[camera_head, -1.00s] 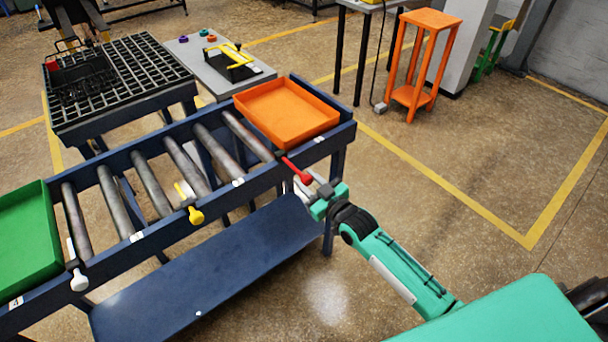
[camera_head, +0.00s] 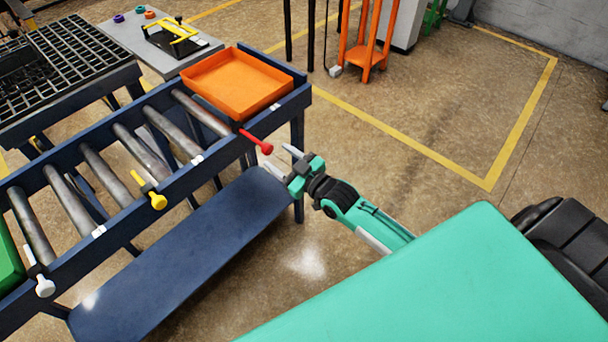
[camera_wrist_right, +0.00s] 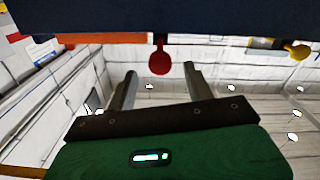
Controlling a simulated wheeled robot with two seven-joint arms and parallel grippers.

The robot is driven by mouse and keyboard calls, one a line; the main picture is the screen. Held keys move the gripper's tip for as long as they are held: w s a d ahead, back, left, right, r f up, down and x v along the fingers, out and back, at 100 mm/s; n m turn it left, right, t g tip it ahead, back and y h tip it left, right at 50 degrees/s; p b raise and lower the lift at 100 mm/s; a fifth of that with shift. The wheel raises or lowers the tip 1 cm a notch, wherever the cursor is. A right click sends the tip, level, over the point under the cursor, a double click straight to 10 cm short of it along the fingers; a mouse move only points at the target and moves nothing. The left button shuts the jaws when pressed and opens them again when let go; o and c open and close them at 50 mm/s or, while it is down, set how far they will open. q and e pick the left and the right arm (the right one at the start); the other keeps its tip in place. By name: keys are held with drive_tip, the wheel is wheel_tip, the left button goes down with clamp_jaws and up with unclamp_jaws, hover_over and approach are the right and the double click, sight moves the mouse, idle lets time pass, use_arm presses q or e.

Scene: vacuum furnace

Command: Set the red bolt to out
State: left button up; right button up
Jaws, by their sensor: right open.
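The red bolt (camera_head: 257,141) has a rod with a round knob and sticks out from the near rail of the roller conveyor (camera_head: 130,216), by the orange tray. In the right wrist view the red bolt's knob (camera_wrist_right: 160,62) hangs below the dark rail, ahead of the fingers and between their lines. My right gripper (camera_head: 278,159) is open and empty, just to the right of and below the knob, apart from it. Its two fingers also show in the right wrist view (camera_wrist_right: 158,88). My left gripper is not in view.
A yellow bolt (camera_head: 157,201) and a white bolt (camera_head: 44,287) sit farther left along the same rail. An orange tray (camera_head: 239,112) rests on the conveyor's right end. A grey table (camera_head: 166,62) stands behind.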

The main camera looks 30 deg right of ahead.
drive_tip(key=b+v, duration=0.1)
drive_tip(key=v, duration=0.8)
idle(0.3)
drive_tip(key=s+d+f+m+g+h, duration=0.1)
drive_tip(key=d+f+g+h, duration=0.1)
drive_tip(key=f, duration=0.9)
drive_tip(key=s+d+f+m+g+h, duration=0.1)
drive_tip(key=d+f+g+h, duration=0.15)
drive_tip(key=f, duration=0.75)
drive_tip(key=s+d+f+m+g, duration=0.15)
drive_tip(key=s+f, duration=0.25)
drive_tip(key=f, duration=0.5)
drive_tip(key=s+f+g, duration=0.2)
drive_tip(key=s+f, duration=0.3)
drive_tip(key=f, duration=0.3)
drive_tip(key=s+a+f+g, duration=0.1)
drive_tip(key=s+f+g, duration=0.1)
drive_tip(key=s+f, duration=0.4)
drive_tip(key=s+a+f+g+h, duration=0.1)
drive_tip(key=s+f, duration=0.6)
drive_tip(key=s, duration=0.7)
drive_tip(key=s+a+f+g, duration=0.3)
drive_tip(key=s+f+g, duration=0.2)
drive_tip(key=s, duration=0.5)
wheel_tip(320, 180, down, 2)
drive_tip(key=shift+s+f+h, duration=0.15)
drive_tip(key=shift+s+h, duration=0.2)
drive_tip(key=shift+s, duration=0.05)
